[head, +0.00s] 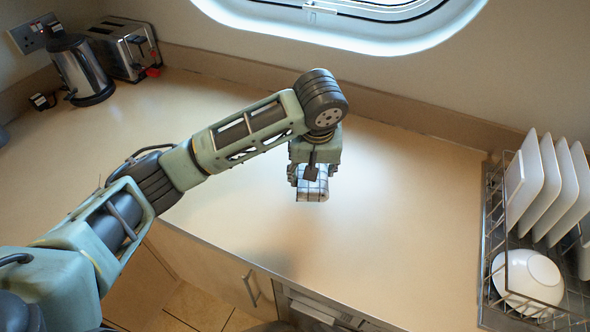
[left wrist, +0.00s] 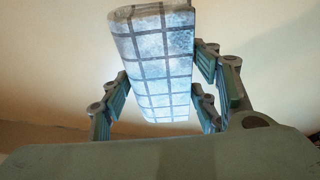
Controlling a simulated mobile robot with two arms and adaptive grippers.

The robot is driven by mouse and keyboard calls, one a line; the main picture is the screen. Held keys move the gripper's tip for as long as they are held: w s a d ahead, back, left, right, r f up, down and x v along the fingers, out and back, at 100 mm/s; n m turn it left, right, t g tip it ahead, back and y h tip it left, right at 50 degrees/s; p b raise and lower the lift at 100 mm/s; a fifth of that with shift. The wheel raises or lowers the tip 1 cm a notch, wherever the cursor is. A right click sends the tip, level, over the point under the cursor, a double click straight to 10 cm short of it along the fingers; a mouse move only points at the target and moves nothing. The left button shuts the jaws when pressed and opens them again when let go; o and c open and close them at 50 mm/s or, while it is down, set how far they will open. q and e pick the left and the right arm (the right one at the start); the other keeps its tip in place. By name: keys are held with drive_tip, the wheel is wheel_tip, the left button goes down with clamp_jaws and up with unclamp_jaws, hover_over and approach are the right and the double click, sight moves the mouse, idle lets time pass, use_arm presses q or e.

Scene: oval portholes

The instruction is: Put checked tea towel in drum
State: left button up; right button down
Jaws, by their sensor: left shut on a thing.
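The checked tea towel (head: 313,190), pale with dark grid lines, is folded into a small block. My left gripper (head: 311,173) is shut on it over the middle of the counter, and the arm hides part of it in the head view. In the left wrist view the towel (left wrist: 155,60) sits between the fingers of the gripper (left wrist: 162,95), with its far part reaching beyond them. I cannot tell its exact height above the counter. No drum shows in either view. My right gripper is not in view.
A wire dish rack (head: 492,240) with white plates (head: 548,185) and a white bowl (head: 530,278) stands at the right. A kettle (head: 82,70) and toaster (head: 122,48) stand at the back left. The counter (head: 410,220) between towel and rack is clear.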

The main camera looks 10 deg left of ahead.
use_arm(q)
drive_tip(key=w+a+f, duration=0.1)
drive_tip(key=a+f, duration=0.1)
drive_tip(key=a, duration=0.1)
drive_tip(key=w+a+f+p, duration=0.1)
drive_tip(key=shift+w+a, duration=0.3)
drive_tip(key=shift+a, duration=0.1)
drive_tip(key=shift+w+a+f, duration=0.25)
drive_tip(key=shift+a+f, duration=0.05)
drive_tip(key=shift+f, duration=0.1)
wheel_tip(320, 180, down, 3)
drive_tip(key=shift+f+p, duration=0.1)
drive_tip(key=shift+p, duration=0.6)
drive_tip(key=shift+f, duration=0.35)
drive_tip(key=shift+f, duration=0.1)
drive_tip(key=o, duration=1.3)
drive_tip(key=shift+c, duration=0.2)
